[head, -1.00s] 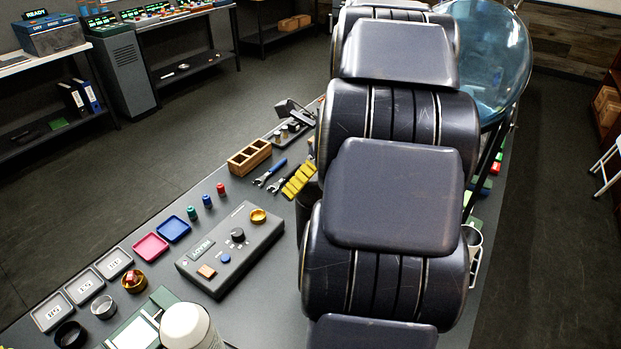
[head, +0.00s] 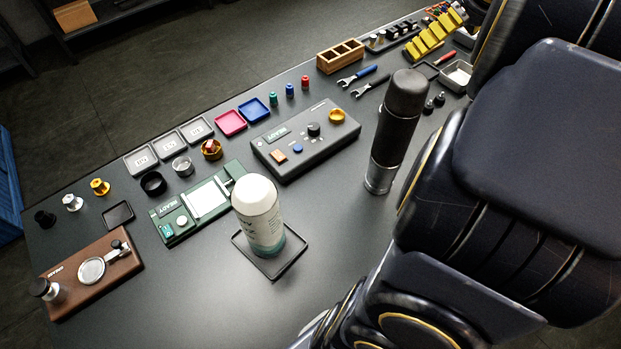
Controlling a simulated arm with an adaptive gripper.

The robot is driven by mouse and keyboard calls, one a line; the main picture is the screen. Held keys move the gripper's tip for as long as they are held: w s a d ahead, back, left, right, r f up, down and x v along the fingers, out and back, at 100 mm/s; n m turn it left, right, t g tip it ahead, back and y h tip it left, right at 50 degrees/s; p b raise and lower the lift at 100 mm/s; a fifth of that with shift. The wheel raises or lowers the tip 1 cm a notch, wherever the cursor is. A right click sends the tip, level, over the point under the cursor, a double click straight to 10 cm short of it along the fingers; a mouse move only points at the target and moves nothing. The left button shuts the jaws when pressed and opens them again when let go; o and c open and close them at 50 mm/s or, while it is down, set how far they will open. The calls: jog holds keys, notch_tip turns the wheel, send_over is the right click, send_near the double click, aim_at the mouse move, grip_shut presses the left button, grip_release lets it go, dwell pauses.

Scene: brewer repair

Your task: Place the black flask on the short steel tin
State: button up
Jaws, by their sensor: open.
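The black flask (head: 396,125) stands upright at the right of the workbench in the head view, with a dark grey rounded cap. A short bright steel cylinder (head: 380,178) shows directly below its black body, in line with it. It looks like the short steel tin under the flask, but I cannot tell it for certain from the flask's own base. My arm fills the right side, close beside the flask in the picture. My gripper is outside the view.
A white bottle (head: 259,215) stands on a dark square tray (head: 292,262). A grey control box (head: 306,140) and a green scale (head: 197,208) lie left of the flask. A wooden rack (head: 340,58) and wrenches (head: 368,82) lie behind. The bench's front middle is clear.

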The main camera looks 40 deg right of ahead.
jog(key=w+a+f+n+g+y, duration=0.1)
jog(key=a+f+n+g, duration=0.1)
jog(key=a+n, duration=0.8)
jog(key=w+a+f+n+g+y, duration=0.1)
jog(key=a+f+n, duration=0.1)
jog(key=a+n, duration=0.85)
jog(key=s+a+f+n+g+h, duration=0.1)
jog(key=s+a+f+n+g, duration=0.2)
jog(key=s+a+n, duration=0.7)
jog(key=shift+a+f+n+h, duration=0.3)
jog(key=shift+a+f+n, duration=0.35)
jog(key=shift+n, duration=2.4)
jog(key=shift+d+f, duration=0.1)
jog(key=shift+f, duration=0.05)
